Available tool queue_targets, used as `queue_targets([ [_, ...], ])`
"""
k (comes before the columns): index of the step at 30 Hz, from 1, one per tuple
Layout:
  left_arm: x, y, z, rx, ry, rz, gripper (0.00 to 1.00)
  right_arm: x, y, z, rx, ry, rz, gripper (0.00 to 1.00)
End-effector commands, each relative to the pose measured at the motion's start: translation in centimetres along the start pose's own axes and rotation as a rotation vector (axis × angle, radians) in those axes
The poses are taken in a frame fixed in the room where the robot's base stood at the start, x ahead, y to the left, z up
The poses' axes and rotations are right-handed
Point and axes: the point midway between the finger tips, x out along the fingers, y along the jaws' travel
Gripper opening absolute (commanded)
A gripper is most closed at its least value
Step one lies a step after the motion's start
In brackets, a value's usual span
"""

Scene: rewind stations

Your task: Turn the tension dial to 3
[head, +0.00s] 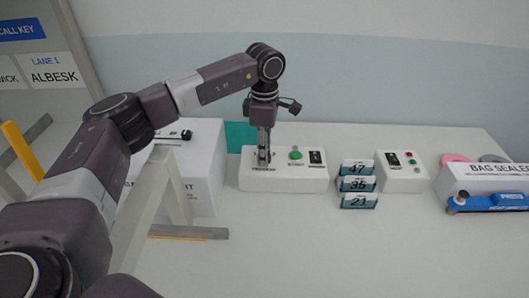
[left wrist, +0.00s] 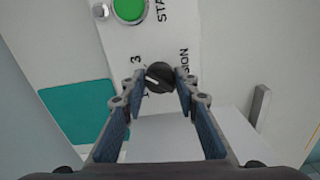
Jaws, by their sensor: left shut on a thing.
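The tension dial (left wrist: 160,77) is a dark round knob on the white control box (head: 310,181), with part of the word TENSION printed beside it. A pale pointer line on the knob faces left in the left wrist view, and a printed 3 stands above and left of it. I cannot tell exactly which number the line meets. My left gripper (head: 264,161) points down onto the left end of the box, and its fingers (left wrist: 160,92) are shut on the dial, one on each side. In the head view the fingers hide the dial. My right gripper is not in view.
A green button (head: 295,155) and a dark switch (head: 316,157) sit right of the dial on the box. Number cards (head: 358,184), a second white box (head: 402,176) and a bag sealer (head: 488,185) stand further right. The table front is clear.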

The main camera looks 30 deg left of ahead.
Motion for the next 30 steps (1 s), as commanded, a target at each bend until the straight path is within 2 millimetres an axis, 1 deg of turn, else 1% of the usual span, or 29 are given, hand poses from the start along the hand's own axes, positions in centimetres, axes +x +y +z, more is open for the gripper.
queue_targets([
  [9, -0.25, 0.16, 0.01, 0.113, -0.003, 0.006, 0.04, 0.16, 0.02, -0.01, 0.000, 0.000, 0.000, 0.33],
  [25, -0.30, 0.20, 0.00, 0.134, -0.003, 0.007, 0.04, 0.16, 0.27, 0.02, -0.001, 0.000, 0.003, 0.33],
  [26, -0.30, 0.20, 0.00, 0.134, -0.002, 0.007, 0.30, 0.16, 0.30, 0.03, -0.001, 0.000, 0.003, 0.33],
  [30, -0.24, 0.16, 0.00, 0.134, -0.002, 0.006, 0.46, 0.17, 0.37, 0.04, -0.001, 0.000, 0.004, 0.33],
])
